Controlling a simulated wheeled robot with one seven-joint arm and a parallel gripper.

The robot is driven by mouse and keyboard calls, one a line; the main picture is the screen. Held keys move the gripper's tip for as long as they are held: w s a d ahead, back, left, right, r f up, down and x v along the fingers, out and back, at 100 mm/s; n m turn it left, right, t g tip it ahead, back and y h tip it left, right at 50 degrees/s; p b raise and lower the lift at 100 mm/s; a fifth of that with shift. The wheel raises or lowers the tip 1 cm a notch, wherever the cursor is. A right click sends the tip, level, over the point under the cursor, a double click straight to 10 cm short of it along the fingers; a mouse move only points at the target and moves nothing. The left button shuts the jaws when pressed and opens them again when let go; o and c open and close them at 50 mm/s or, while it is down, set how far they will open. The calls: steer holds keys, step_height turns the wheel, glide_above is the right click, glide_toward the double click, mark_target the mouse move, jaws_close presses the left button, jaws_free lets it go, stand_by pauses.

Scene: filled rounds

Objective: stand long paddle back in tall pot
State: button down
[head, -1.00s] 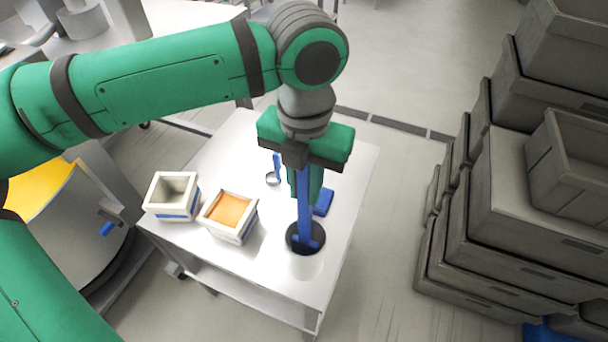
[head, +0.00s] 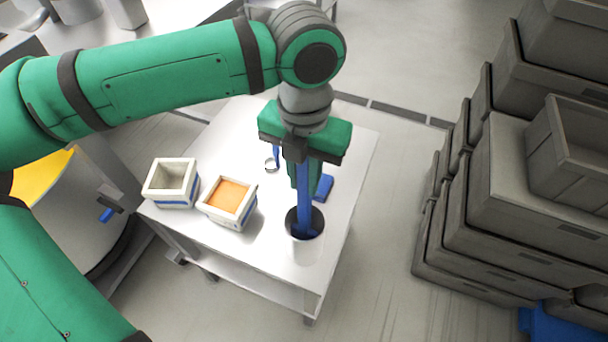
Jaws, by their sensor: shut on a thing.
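The long paddle (head: 304,192) is blue and hangs about upright below my gripper (head: 298,160). My gripper is shut on its upper end. The paddle's lower end is inside the mouth of the tall pot (head: 307,250), a white pot with a dark inside near the table's front right corner. The pot's floor is hidden, so I cannot tell whether the paddle touches it.
On the white table (head: 265,262) stand an empty white box (head: 171,184) and a box with orange filling (head: 229,201). A small ladle (head: 272,164) and a blue block (head: 323,187) lie behind the pot. Grey crates (head: 485,215) are stacked at right.

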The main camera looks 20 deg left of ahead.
steer(key=shift+w+f, duration=0.1)
steer(key=shift+f, duration=0.45)
steer(key=shift+d+f, duration=0.1)
steer(key=shift+f, duration=0.35)
stand_by(0.3)
steer(key=c, duration=1.5)
jaws_free()
steer(key=shift+r, duration=0.1)
